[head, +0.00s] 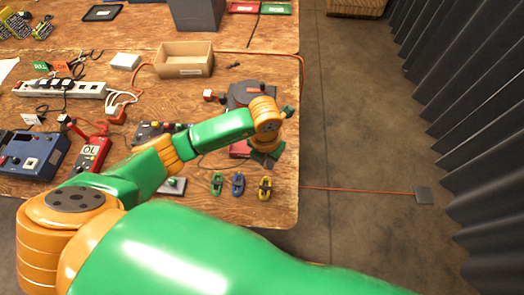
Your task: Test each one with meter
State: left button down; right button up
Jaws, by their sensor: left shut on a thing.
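A red meter (92,155) reading "OL" lies at the left of the wooden table. My left gripper (265,160) points down just behind the yellow cable, near the table's right edge. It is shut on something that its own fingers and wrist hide. A red item (240,149) shows partly beside it, and a dark round device (249,94) is partly hidden behind my wrist. My right gripper is out of view.
An open cardboard box (183,62) stands at the back. A white power strip (60,88) and a blue bench device (32,155) are at the left. Green (278,8) and red (244,7) trays lie far back. An orange cord (360,190) crosses the floor at the right.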

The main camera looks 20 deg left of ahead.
aim_at(267, 177)
pick_arm(q)
notch_tip(267, 177, down, 6)
jog(key=b, duration=0.5)
jog(key=shift+d+f, duration=0.1)
jog(key=shift+f, duration=0.1)
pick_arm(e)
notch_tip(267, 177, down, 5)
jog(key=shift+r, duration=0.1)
pick_arm(q)
jog(key=shift+r, duration=0.1)
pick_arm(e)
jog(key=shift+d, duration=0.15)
pick_arm(q)
jog(key=shift+f+b, duration=0.95)
jog(key=shift+b, duration=0.1)
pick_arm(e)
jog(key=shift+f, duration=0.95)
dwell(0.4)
